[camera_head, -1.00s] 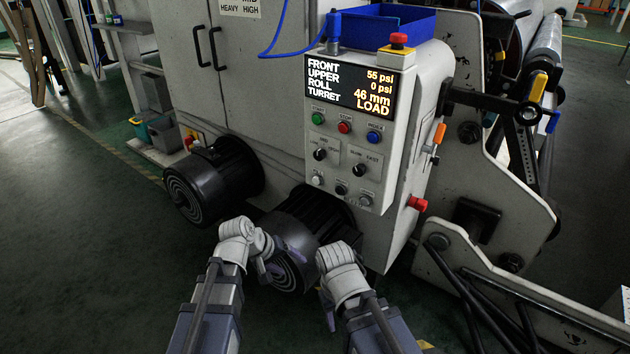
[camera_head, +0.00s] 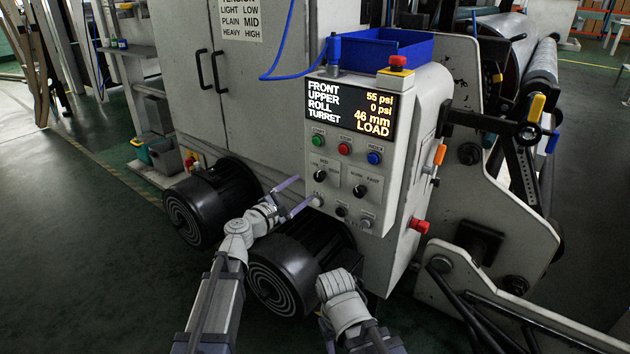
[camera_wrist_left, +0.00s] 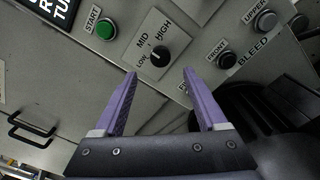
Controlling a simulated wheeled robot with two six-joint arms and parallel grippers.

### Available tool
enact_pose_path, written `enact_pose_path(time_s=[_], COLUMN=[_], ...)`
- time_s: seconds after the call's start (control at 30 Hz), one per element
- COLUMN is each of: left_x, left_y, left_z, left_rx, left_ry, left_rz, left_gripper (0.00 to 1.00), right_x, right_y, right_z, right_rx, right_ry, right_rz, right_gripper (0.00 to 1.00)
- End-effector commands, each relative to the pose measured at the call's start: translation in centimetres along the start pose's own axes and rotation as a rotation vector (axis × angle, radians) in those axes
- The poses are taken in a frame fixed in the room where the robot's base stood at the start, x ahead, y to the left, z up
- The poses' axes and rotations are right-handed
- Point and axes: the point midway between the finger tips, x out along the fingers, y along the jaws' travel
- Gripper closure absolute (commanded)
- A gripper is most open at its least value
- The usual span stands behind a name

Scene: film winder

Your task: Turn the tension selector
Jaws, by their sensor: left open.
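The tension selector is a black knob (camera_head: 320,170) marked LOW, MID, HIGH on the grey control panel, below the green START button. It shows in the left wrist view (camera_wrist_left: 159,53), just beyond the fingertips; its exact setting is hard to read. My left gripper (camera_head: 305,190) is open and empty, its purple fingers (camera_wrist_left: 160,72) pointing at the panel. It is close to the knob, with the knob ahead of the gap and not between the fingers. My right wrist (camera_head: 340,300) hangs low in front of the machine; its fingers are mostly hidden.
A second knob (camera_head: 360,191) sits right of the selector. Small buttons (camera_head: 341,211) lie below. A red emergency button (camera_head: 398,62) tops the cabinet. A card (camera_head: 241,20) pairs light-LOW, plain-MID, heavy-HIGH. The display (camera_head: 350,108) ends in LOAD.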

Motion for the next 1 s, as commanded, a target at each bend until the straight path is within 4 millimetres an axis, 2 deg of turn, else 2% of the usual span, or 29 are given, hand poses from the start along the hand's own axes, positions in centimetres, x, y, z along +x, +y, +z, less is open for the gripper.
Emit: enact_pose_path(time_s=[0.53, 0.87, 1.0], left_x=[7.1, 7.5, 7.5], left_y=[0.0, -0.1, -0.1], left_z=[-0.1, 0.0, 0.0], left_rx=[0.003, 0.003, 0.003], left_ry=[-0.001, -0.001, -0.001], left_rz=[-0.003, -0.002, -0.002], left_gripper=[0.26, 0.27, 0.43], right_x=[0.0, 0.0, 0.0], right_y=[0.0, 0.0, 0.0], right_z=[0.0, 0.0, 0.0], right_rx=[0.0, 0.0, 0.0], right_ry=[0.0, 0.0, 0.0], right_rz=[0.0, 0.0, 0.0], right_gripper=[0.5, 0.5, 0.5])
